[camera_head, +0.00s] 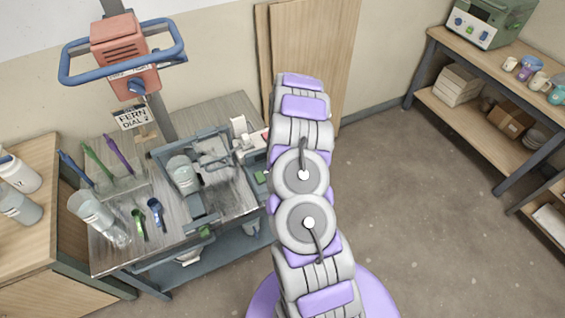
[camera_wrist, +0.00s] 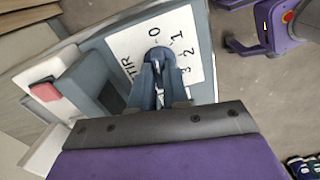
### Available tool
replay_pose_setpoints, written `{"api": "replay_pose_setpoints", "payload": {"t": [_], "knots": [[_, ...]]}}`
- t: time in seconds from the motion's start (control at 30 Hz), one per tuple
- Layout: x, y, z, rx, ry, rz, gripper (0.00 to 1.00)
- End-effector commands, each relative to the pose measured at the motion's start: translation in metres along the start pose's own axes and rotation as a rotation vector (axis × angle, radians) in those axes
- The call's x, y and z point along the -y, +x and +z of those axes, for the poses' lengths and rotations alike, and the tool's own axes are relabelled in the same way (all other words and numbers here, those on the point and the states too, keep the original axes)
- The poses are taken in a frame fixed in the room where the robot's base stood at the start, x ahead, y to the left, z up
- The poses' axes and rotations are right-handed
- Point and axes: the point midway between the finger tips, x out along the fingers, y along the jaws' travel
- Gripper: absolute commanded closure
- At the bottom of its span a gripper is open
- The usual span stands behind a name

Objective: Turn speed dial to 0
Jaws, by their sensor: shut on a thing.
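The speed dial (camera_wrist: 158,55) is a dark blue knob on a white plate (camera_wrist: 118,45) marked STIR with the numerals 0, 1, 2 and 3, in the wrist view. My gripper (camera_wrist: 160,82) is shut on the dial, with its blue-grey fingers in front of the plate. The fingers cover much of the knob, so I cannot tell which numeral it points to. In the head view my arm hides the dial and the gripper tips.
A red button (camera_wrist: 44,91) sits left of the plate. A bench with a grey bucket (camera_head: 183,172), a white container (camera_head: 90,208) and coloured tools stands at left, by an orange mixer head (camera_head: 125,48). A shelf (camera_head: 490,98) stands at right.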

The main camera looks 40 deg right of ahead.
Motion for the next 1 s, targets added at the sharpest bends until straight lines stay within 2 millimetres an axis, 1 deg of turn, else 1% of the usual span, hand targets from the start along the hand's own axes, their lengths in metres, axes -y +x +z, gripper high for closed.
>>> {"api": "replay_pose_setpoints", "payload": {"t": [0.03, 0.27, 0.3, 0.53, 0.83, 1.0], "knots": [[-0.006, -0.004, 0.001, 0.003, -0.003, 0.016, 1.00], [-0.006, -0.004, 0.001, 0.004, -0.003, 0.016, 1.00], [-0.006, -0.004, 0.001, 0.004, -0.002, 0.016, 0.81], [-0.003, -0.002, 0.000, 0.002, -0.001, 0.009, 0.60], [-0.001, -0.003, 0.000, 0.002, 0.000, 0.005, 0.60], [-0.002, -0.015, 0.000, 0.002, 0.000, 0.005, 0.60]]}}
